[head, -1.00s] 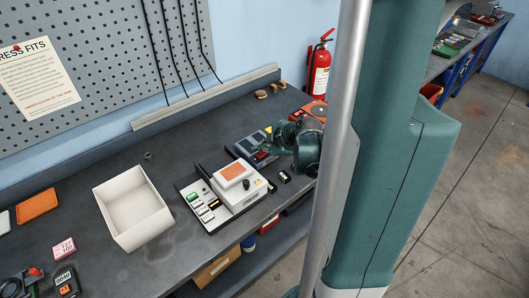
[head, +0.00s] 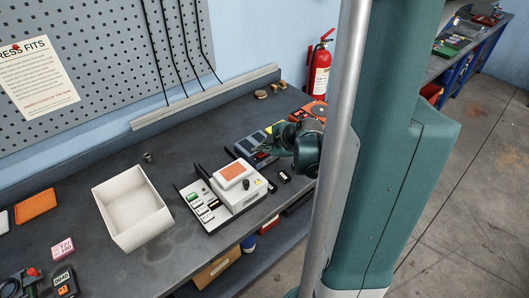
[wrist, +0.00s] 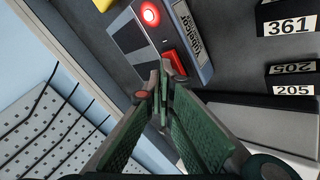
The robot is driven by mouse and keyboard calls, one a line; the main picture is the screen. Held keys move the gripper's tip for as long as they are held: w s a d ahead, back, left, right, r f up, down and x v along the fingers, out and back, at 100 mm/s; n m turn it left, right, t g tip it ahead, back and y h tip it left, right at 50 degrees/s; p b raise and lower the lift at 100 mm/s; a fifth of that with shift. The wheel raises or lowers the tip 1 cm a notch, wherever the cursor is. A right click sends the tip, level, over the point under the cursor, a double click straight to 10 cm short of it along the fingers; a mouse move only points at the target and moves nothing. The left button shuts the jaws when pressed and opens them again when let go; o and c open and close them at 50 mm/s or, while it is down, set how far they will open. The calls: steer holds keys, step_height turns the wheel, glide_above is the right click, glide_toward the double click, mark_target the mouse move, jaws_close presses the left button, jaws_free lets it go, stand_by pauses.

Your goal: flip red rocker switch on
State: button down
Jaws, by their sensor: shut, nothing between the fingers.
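The red rocker switch (wrist: 173,64) sits on a grey-blue device (wrist: 127,34) in the wrist view. A round red light (wrist: 150,14) glows on the same device. My gripper (wrist: 164,74) is shut and empty, its fingertips beside the rocker and partly covering it. I cannot tell whether they touch it, or which way the rocker is tilted. In the head view the device (head: 243,146) stands on the bench behind the white-and-orange unit, and my gripper (head: 264,148) is over its right part.
A white unit with an orange top (head: 234,176) stands just in front of the device. An open white box (head: 131,208) is farther left. A black block marked 361 (wrist: 289,23) lies near the device. A fire extinguisher (head: 320,62) hangs behind the bench.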

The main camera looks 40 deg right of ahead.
mark_target(259, 155)
steer(key=shift+r, duration=0.1)
stand_by(0.3)
steer(key=shift+a+r+p, duration=0.1)
steer(key=shift+r+p, duration=0.4)
steer(key=shift+r, duration=0.2)
steer(key=shift+r, duration=0.1)
steer(key=shift+a+r+p, duration=0.2)
steer(key=shift+r+p, duration=0.65)
steer(key=shift+r, duration=0.35)
steer(key=shift+a+r+p, duration=0.15)
steer(key=shift+r+p, duration=0.7)
steer(key=shift+r, duration=0.3)
steer(key=shift+a, duration=0.1)
